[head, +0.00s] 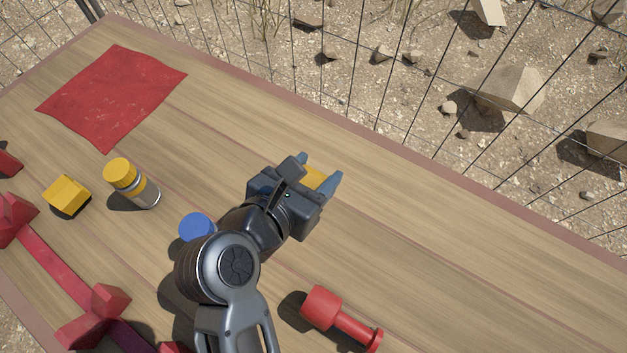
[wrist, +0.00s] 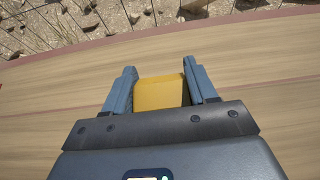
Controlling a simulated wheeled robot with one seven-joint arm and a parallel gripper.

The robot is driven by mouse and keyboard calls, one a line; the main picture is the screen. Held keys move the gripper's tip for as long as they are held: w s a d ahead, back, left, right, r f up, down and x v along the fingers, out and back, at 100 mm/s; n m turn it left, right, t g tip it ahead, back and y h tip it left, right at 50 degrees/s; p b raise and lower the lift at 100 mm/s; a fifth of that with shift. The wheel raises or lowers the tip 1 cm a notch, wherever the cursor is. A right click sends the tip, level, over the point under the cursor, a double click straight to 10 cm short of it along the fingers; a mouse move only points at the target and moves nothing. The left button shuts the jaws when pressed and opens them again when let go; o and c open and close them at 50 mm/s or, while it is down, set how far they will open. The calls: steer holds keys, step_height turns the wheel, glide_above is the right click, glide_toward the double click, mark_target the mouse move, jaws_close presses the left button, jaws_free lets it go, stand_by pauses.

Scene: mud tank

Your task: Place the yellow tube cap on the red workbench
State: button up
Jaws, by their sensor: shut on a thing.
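My gripper (head: 318,170) is shut on a yellow piece (head: 314,178) above the wooden table, near its far edge. In the wrist view the yellow piece (wrist: 160,92) sits between both fingers and looks block-like with flat faces; I cannot tell if it is a tube cap. A metal tube with a yellow cap (head: 120,173) stands on the table to the left. The table (head: 400,235) is wood with a reddish-brown edge, the only workbench-like surface in view. A flat red cloth (head: 112,95) lies at its far left.
A yellow block (head: 66,194) sits left of the tube. A blue round thing (head: 196,227) is partly behind my arm. A red handled piece (head: 335,315) lies at the front right. Red clamp-like parts (head: 93,315) line the lower left. A wire fence stands beyond the table.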

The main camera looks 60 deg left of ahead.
mark_target(313, 186)
steer(key=shift+f, duration=1.8)
steer(key=shift+f, duration=0.1)
steer(key=o, duration=1)
steer(key=shift+o, duration=0.2)
steer(key=shift+s+d+r, duration=0.1)
steer(key=shift+r, duration=0.1)
steer(key=v, duration=1.1)
steer(key=shift+s+d+r, duration=0.15)
steer(key=shift+s+d, duration=0.05)
steer(key=shift+s, duration=0.05)
